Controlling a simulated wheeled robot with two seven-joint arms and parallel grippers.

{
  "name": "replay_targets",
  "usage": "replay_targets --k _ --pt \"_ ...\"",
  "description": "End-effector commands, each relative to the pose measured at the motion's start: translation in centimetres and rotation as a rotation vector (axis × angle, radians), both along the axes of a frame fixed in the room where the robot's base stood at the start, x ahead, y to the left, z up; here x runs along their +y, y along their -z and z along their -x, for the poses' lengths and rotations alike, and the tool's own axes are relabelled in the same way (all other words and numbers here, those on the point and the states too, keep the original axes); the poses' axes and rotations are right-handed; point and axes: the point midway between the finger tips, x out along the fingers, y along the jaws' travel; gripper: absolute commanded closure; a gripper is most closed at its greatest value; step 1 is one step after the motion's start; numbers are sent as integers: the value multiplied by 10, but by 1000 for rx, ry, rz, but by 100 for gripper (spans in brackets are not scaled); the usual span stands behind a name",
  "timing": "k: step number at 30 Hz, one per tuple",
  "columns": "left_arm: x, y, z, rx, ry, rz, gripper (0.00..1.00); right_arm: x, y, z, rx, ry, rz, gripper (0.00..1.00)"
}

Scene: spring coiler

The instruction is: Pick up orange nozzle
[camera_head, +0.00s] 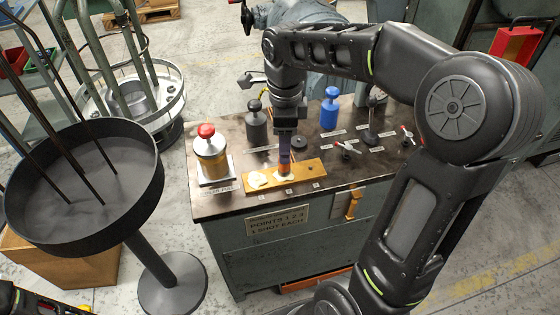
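My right gripper (286,150) points down over the orange-yellow plate (312,174) on the workbench, its arm arching in from the right. A small dark piece with an orange-red lower part (284,168) stands below the fingers, at or just above the plate; it may be the orange nozzle. Whether the fingers close on it is too small to tell. A second orange piece (353,206) hangs on the bench's front face.
On the workbench (225,207) stand a red-capped amber pot (210,155), a black pot (257,127), a blue pot (329,112) and red-tipped levers (407,136). A dark round pan (85,185) on a pedestal stands left. Floor between pan and bench is narrow.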

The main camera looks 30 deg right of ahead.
Motion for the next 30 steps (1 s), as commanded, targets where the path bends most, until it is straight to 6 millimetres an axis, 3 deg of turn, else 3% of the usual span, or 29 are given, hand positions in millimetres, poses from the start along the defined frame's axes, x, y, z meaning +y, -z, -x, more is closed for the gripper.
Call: replay_targets --k 5,12,23,30 --pt "0 0 0 0 0 0 100 0 3 0 1 -1 0 46" --pt "0 0 0 0 0 0 100 0 25 0 1 0 -1 46" --pt "0 0 0 0 0 0 100 1 29 1 1 0 -1 46" --pt "0 -4 0 0 0 0 100 3 60 5 4 -2 -1 46"
